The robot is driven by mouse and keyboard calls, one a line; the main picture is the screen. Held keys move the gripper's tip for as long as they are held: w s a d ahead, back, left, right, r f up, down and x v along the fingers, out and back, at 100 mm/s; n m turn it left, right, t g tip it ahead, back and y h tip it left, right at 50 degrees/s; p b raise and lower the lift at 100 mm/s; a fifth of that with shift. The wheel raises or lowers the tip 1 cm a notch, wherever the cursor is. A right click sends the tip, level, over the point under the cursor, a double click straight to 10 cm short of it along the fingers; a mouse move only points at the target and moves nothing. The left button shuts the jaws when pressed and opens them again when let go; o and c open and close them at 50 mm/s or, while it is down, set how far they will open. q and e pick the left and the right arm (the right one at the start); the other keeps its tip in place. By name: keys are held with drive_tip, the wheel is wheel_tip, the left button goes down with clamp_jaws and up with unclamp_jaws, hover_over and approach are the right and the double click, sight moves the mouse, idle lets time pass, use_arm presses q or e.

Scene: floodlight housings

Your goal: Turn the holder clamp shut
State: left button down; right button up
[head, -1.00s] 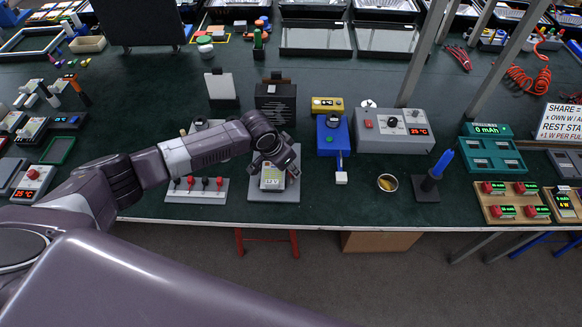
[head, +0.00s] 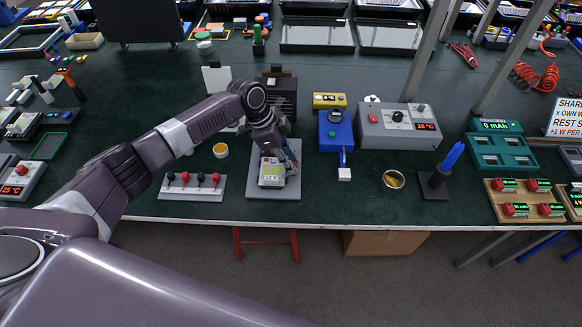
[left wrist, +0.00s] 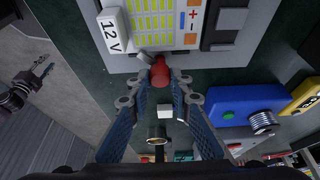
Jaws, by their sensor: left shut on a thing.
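The holder is a grey base plate (head: 262,193) near the table's front edge, carrying a box marked 12 V (head: 271,172). In the left wrist view the box (left wrist: 150,25) shows at the top. The clamp's red knob (left wrist: 160,72), with a short grey lever, sits at the edge of the holder. My left gripper (left wrist: 160,80) is shut on the red knob, a fingertip on each side. In the head view my left gripper (head: 290,163) is at the right side of the box, and its fingers partly hide the clamp.
A blue device (head: 335,132) with a white block (head: 344,174) stands just right of the holder. A strip with several red and black knobs (head: 192,187) lies to the left. A dark case (head: 281,95) stands behind. A small round cup (head: 393,179) is farther right.

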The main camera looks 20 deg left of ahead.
use_arm(q)
drive_tip(key=m+b, duration=0.1)
drive_tip(key=m, duration=0.1)
drive_tip(key=m+g+b, duration=0.1)
drive_tip(key=b, duration=0.1)
drive_tip(key=m+g+b, duration=0.1)
drive_tip(key=m+b, duration=0.1)
drive_tip(key=shift+w+f+m, duration=0.15)
drive_tip(key=shift+w+m, duration=0.1)
drive_tip(key=shift+m, duration=0.05)
drive_tip(key=shift+m+g+y+b, duration=0.3)
drive_tip(key=shift+m+g+b, duration=0.4)
drive_tip(key=shift+m+b, duration=0.95)
drive_tip(key=shift+r, duration=0.2)
drive_tip(key=c, duration=1.7)
unclamp_jaws()
drive_tip(key=shift+c, duration=0.2)
drive_tip(key=v, duration=1.2)
